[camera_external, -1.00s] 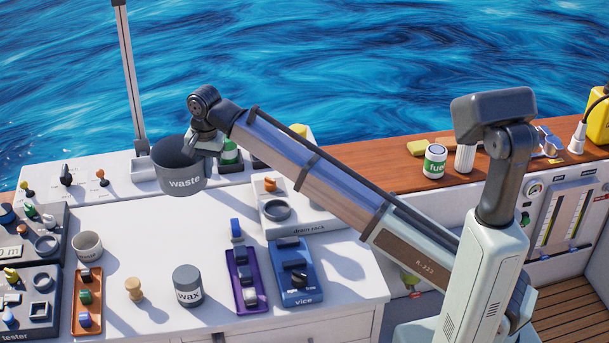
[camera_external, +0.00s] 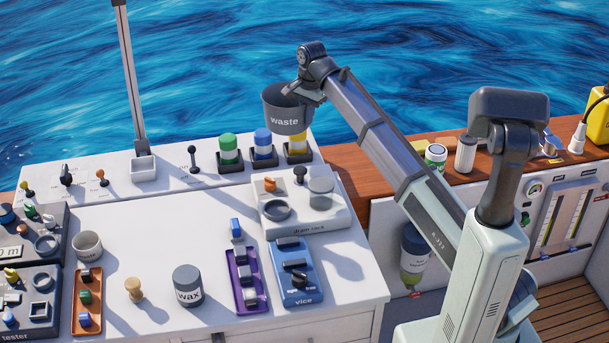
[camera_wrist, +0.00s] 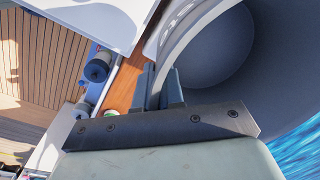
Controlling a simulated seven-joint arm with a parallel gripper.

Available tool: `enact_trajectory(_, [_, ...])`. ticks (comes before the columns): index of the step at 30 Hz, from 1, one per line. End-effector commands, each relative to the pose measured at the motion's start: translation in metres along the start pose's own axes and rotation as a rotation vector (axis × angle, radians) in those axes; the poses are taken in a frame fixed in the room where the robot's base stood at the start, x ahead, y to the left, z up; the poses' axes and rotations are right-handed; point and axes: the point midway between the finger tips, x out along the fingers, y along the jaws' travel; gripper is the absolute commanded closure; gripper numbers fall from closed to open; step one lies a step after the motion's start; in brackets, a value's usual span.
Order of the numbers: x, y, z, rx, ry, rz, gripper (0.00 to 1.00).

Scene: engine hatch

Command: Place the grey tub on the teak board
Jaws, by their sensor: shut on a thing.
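The grey tub (camera_external: 284,111), a dark grey open bucket marked "waste", hangs in the air in the external view, above the back right corner of the white worktop. My gripper (camera_external: 300,92) is shut on its rim at the right side. In the wrist view my gripper (camera_wrist: 165,88) pinches the tub's wall, and the inside of the tub (camera_wrist: 215,50) looks empty. The tub is roughly upright. The teak board (camera_external: 390,160) is the brown wooden surface right of the worktop; its near left part is partly hidden by my arm. It also shows in the wrist view (camera_wrist: 125,85).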

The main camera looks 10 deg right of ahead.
Motion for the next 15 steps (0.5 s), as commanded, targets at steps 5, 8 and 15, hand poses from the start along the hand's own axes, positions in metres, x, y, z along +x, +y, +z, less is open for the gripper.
enact_trajectory(5, [-0.003,0.032,-0.058,0.084,0.007,-0.002,1.0])
enact_trajectory(8, [-0.004,0.051,-0.088,0.128,0.011,-0.002,1.0])
enact_trajectory(15, [-0.009,0.102,-0.155,0.235,0.02,-0.002,1.0])
